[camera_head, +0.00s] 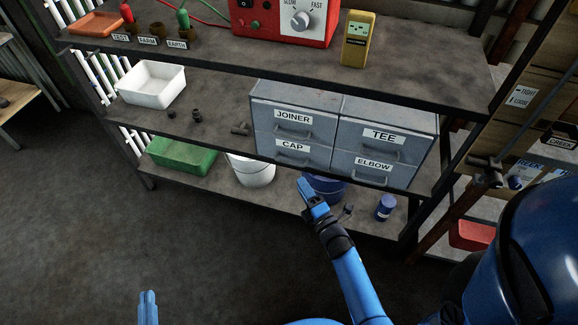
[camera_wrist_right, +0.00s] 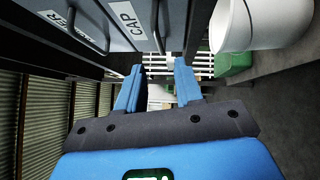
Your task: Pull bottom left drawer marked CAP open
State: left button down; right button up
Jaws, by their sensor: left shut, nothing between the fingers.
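The grey drawer unit (camera_head: 345,103) on the middle shelf has four labelled drawers, all shut flush. The CAP drawer (camera_head: 292,155) is bottom left, under JOINER, with a bar handle below its label. In the right wrist view the CAP drawer (camera_wrist_right: 127,42) is at the upper left, its handle (camera_wrist_right: 158,28) beyond the fingertips. My right gripper (camera_head: 305,183) is below and in front of the CAP drawer in the head view. In its wrist view (camera_wrist_right: 160,72) the fingers are apart and empty, not touching the handle. My left gripper (camera_head: 148,296) is low at the bottom left, shut and empty.
Below the unit stand a white bucket (camera_head: 252,171), a blue bucket (camera_head: 324,188), a green tray (camera_head: 182,157) and a blue can (camera_head: 386,207). The shelf edge (camera_head: 220,144) runs just under the drawers. The floor (camera_head: 80,230) at the left is clear.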

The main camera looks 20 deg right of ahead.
jog(key=b+x, duration=0.1)
jog(key=x, duration=0.7)
jog(key=shift+w+r, duration=0.1)
jog(key=shift+w, duration=0.3)
grip_shut()
